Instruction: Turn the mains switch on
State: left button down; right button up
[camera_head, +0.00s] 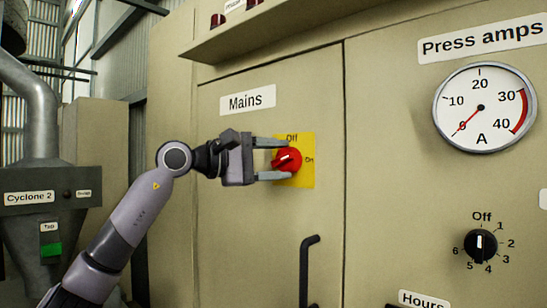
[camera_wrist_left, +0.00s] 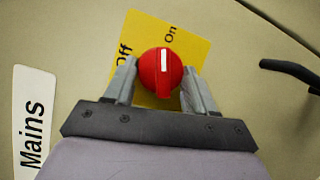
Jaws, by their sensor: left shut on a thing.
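The mains switch is a red rotary knob (camera_head: 291,158) on a yellow plate (camera_head: 306,177) marked Off at the top and On at the right. My left gripper (camera_head: 283,160) reaches in from the left, one finger above the knob and one below, shut on it. In the left wrist view the red knob (camera_wrist_left: 158,66) sits between the fingertips (camera_wrist_left: 160,80). Its white mark there points up, roughly towards On and away from Off; the exact angle is hard to tell. My right gripper is not in view.
The Mains label (camera_head: 248,100) is on the cabinet door above my gripper. A black door handle (camera_head: 304,270) sticks out below the switch. The Press amps gauge (camera_head: 484,108) reads near zero. A black selector knob (camera_head: 480,246) is at the right. A ledge (camera_head: 270,30) overhangs above.

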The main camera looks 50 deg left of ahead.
pick_arm(q)
jog(key=shift+r+m+g+y, duration=0.1)
jog(key=shift+m+g+y, duration=0.2)
jog(key=shift+m, duration=0.3)
jog(key=shift+m+b, duration=0.4)
jog(key=shift+m+g+b, duration=0.35)
jog(key=shift+m+g, duration=0.05)
jog(key=shift+m, duration=0.2)
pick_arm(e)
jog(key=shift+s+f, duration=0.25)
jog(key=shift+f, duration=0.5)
pick_arm(q)
jog(key=shift+y, duration=0.3)
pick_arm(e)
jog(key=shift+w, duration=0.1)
pick_arm(q)
jog(key=shift+c, duration=1.9)
grip_release()
jog(key=b+v, duration=0.1)
jog(key=v, duration=0.6)
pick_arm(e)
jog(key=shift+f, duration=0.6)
pick_arm(q)
jog(key=shift+r, duration=0.1)
